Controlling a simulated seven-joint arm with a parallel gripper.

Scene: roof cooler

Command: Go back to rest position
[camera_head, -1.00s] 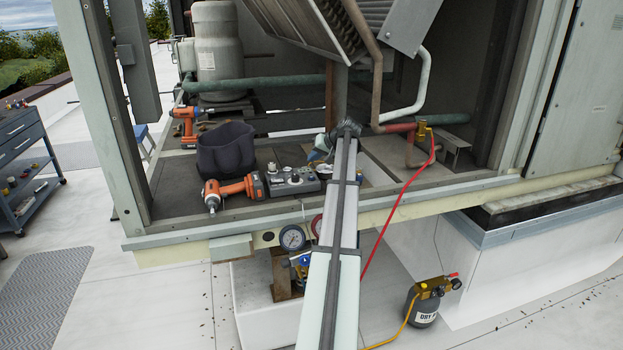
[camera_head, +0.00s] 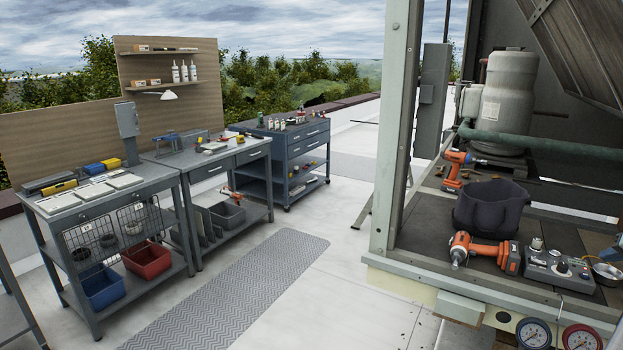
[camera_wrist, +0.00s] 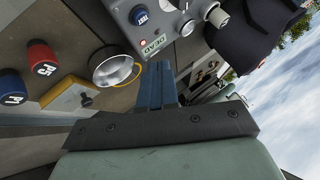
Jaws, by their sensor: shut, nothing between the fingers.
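My gripper (camera_wrist: 158,86) shows in the wrist view with its blue-grey fingers shut together and nothing between them. It points toward the grey control box (camera_wrist: 155,25) and a small metal cup (camera_wrist: 112,66), apart from what I can tell, though the exact gap is unclear. The control box also shows in the head view (camera_head: 560,268), on the cooler's deck at the right.
Two orange drills (camera_head: 482,250) (camera_head: 455,170) and a dark bag (camera_head: 490,207) lie on the deck. Gauges (camera_head: 533,334) hang at its front edge. Workbenches (camera_head: 100,205) and a tool cart (camera_head: 290,160) stand left. The floor mat (camera_head: 235,290) is clear.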

